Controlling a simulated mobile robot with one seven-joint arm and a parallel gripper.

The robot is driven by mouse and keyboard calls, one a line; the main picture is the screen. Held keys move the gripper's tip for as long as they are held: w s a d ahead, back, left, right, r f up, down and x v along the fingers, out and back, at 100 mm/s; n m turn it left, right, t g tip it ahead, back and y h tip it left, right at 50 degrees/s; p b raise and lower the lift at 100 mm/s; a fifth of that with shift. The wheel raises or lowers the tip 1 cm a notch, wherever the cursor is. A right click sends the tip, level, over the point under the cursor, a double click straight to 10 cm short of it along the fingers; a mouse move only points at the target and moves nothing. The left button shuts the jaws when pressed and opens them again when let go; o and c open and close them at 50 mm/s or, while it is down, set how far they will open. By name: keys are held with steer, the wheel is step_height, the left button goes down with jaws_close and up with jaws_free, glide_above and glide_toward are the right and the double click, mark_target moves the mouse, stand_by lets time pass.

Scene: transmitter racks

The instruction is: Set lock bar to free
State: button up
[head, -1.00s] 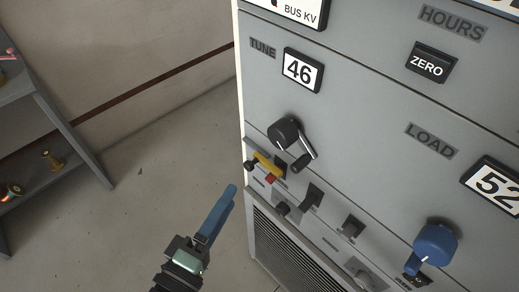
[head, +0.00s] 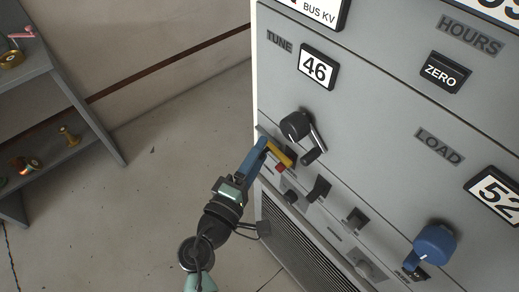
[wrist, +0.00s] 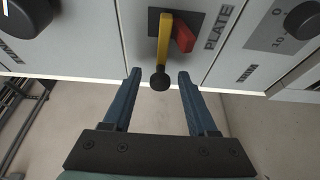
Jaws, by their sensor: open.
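A yellow bar (head: 279,153), seemingly the lock bar, sits low on the grey rack's left edge, under the black TUNE crank. In the wrist view the yellow bar (wrist: 164,42) ends in a black ball knob (wrist: 159,81) and stands beside a red lever (wrist: 182,38), left of the PLATE label. The red lever (head: 281,168) also shows in the head view. My gripper (head: 264,142) is at the bar, its fingers partly overlapping it. In the wrist view my open gripper (wrist: 158,75) has one blue finger on each side of the knob, apart from it.
The black TUNE crank (head: 297,127) is just above my gripper. Black switches (head: 319,187) line the panel to the right, with a blue LOAD knob (head: 434,243) farther on. A grey shelf (head: 60,80) stands at left. The floor between is clear.

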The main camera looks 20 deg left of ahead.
steer(key=shift+w, duration=0.25)
jaws_close()
stand_by(1.4)
